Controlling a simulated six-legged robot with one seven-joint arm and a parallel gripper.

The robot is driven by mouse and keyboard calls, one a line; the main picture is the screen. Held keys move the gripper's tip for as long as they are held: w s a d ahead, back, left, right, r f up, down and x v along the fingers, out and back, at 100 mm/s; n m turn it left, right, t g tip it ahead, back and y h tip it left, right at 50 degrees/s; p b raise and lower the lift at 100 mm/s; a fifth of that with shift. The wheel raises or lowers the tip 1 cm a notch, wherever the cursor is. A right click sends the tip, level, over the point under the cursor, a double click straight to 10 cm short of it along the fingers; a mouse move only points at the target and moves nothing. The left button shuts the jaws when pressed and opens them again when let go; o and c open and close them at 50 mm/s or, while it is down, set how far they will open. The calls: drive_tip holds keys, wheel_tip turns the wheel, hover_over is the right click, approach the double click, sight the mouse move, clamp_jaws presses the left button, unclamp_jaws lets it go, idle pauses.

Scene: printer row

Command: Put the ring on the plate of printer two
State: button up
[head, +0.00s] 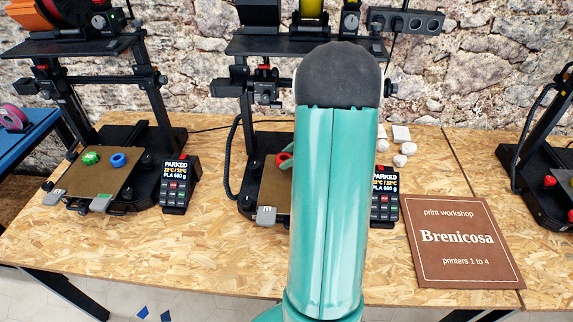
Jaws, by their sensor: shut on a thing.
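A red ring (283,158) shows just left of my teal arm, over the middle printer's brown plate (270,190). A teal bit of my gripper (288,168) shows at the ring; my arm hides the rest. My gripper is shut on the red ring. I cannot tell whether the ring touches the plate. The arm also covers the right part of this plate. A blue ring (118,160) lies on the left printer's brown plate (100,184), beside a green part (91,158).
Control boxes reading PARKED stand right of the left printer (175,185) and the middle printer (385,195). White lumps (401,148) lie behind the latter. A brown sign (462,240) lies front right. Another printer (550,185) stands at the right edge. Bare tabletop (185,245) lies front left.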

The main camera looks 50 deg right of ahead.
sight(287, 172)
drive_tip(key=shift+w+f, duration=0.15)
drive_tip(key=shift+f, duration=0.05)
drive_tip(key=shift+w+f, duration=0.15)
drive_tip(key=shift+f, duration=0.8)
drive_tip(key=shift+w+f, duration=0.15)
drive_tip(key=shift+f, duration=0.8)
drive_tip(key=shift+f, duration=0.15)
drive_tip(key=o, duration=1)
